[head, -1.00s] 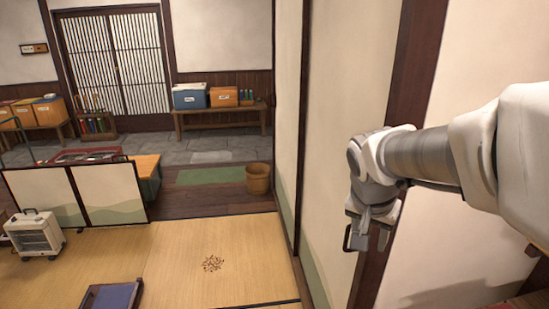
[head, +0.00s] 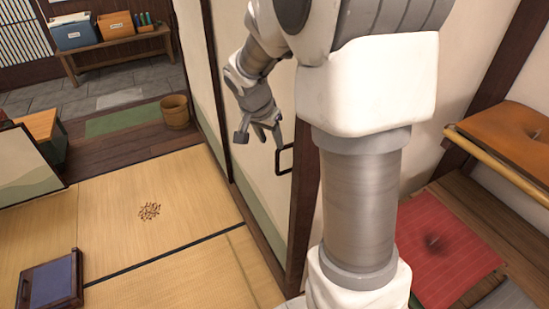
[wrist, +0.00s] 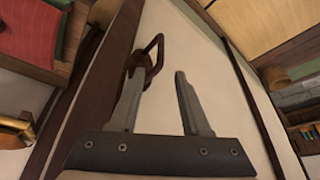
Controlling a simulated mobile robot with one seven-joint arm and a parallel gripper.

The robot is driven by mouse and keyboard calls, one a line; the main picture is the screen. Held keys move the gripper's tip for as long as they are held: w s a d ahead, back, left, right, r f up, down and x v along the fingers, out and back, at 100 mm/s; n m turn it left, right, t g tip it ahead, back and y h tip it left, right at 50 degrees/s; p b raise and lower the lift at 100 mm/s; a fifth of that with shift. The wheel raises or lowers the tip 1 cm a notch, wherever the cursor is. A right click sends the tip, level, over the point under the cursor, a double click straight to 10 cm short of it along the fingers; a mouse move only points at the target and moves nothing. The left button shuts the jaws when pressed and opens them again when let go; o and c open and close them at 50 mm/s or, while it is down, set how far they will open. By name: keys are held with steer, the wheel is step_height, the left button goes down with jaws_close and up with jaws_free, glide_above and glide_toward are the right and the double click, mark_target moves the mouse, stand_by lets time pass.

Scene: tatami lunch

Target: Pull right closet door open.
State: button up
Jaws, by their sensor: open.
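The closet door (head: 262,172) is a cream panel with a green lower band and a dark wooden edge post. A dark loop handle (head: 285,160) sticks out near that edge. My gripper (head: 262,134) is open and empty, just left of the handle in the head view. In the wrist view, the handle (wrist: 153,52) lies just beyond the fingertips of my gripper (wrist: 158,76), nearer the left finger, which overlaps its lower end. I cannot tell whether they touch. My arm hides part of the door's right side.
Right of the dark post, a red cushion (head: 445,245) lies low and an orange cushion (head: 512,140) sits on a wooden ledge. A blue tray (head: 52,285) lies on the tatami (head: 130,240). A wooden bucket (head: 175,111) stands by the wall.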

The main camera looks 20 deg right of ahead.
steer(key=x, duration=1.4)
steer(key=shift+w+b, duration=0.1)
steer(key=shift+b, duration=0.3)
steer(key=shift+c, duration=0.3)
jaws_close()
